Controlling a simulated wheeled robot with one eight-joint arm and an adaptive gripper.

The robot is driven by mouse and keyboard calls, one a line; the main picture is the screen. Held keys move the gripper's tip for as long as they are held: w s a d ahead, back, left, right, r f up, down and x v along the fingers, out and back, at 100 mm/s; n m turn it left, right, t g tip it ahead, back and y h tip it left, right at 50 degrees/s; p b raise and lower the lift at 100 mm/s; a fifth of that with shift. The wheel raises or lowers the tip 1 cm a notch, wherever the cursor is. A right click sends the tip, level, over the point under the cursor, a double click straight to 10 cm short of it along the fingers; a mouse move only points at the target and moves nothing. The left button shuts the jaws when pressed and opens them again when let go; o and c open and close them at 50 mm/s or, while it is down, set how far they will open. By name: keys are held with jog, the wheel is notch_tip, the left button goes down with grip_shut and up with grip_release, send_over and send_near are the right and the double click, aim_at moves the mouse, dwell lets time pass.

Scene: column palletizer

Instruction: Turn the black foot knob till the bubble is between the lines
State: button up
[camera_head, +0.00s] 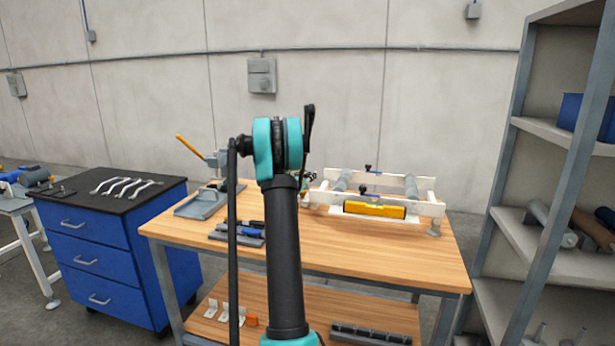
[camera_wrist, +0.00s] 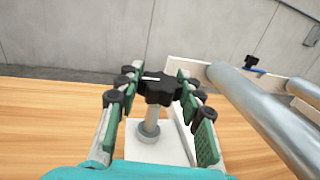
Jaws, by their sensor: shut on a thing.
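The black foot knob (camera_wrist: 160,88) sits on top of an upright grey foot (camera_wrist: 149,130) in the wrist view. My gripper (camera_wrist: 160,82) is shut on the knob, with a green-padded finger on each side. In the head view my arm hides most of the gripper and the knob. The yellow spirit level (camera_head: 375,209) lies along the near side of the white roller frame (camera_head: 424,207). Its bubble and lines are too small to read from here.
The frame with grey rollers (camera_wrist: 270,115) stands on the wooden workbench (camera_head: 360,251). A clamp-like tool (camera_head: 205,204) and blue-handled tools (camera_head: 240,232) lie left of my arm. A blue drawer cabinet (camera_head: 100,240) stands left and a shelf rack (camera_head: 556,135) right. The bench front is clear.

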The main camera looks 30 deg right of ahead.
dwell(0.3)
jog(key=o, duration=1.2)
jog(key=v, duration=1.2)
jog(key=shift+s, duration=0.1)
